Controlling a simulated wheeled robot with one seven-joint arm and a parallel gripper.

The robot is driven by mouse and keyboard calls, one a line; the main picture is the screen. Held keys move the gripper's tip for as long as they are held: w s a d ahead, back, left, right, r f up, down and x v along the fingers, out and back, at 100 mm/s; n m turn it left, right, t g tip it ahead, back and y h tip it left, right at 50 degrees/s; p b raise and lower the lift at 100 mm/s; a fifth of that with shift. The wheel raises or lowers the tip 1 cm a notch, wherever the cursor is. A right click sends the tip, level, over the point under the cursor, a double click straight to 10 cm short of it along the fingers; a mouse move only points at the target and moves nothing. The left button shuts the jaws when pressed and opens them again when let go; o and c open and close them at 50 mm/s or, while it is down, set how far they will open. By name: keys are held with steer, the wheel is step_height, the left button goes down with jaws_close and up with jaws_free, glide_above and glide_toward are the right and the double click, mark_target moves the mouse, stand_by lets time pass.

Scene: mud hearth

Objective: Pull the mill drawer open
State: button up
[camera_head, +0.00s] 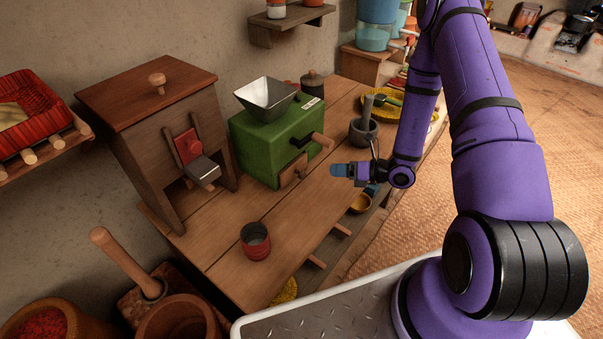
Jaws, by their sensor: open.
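The mill (262,147) is a green box with a metal hopper (267,95) on top, standing on the wooden table. A wooden crank knob (322,139) sticks out of its front. Below it, low on the front, is a small wooden piece that looks like the mill drawer (291,178); how far it stands out is hard to tell. My gripper (337,170), with blue fingertips, is open and empty. It appears to the right of the drawer, apart from it, pointing left towards the mill.
A wooden box mill (146,110) with a red plate stands left of the green one. A dark red cup (256,243) stands on the table (225,232) nearer me. A stone mortar (364,132) with pestle stands behind my gripper. The table between the cup and the mill is clear.

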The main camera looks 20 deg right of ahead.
mark_target(305, 174)
step_height(305, 174, down, 3)
steer(key=shift+w+f+m+t+h, duration=0.1)
steer(key=shift+m+t+h, duration=0.3)
steer(key=shift+m, duration=0.4)
steer(key=x, duration=1)
steer(key=shift+w+a, duration=0.2)
steer(key=shift+a, duration=0.05)
steer(key=shift+c, duration=0.4)
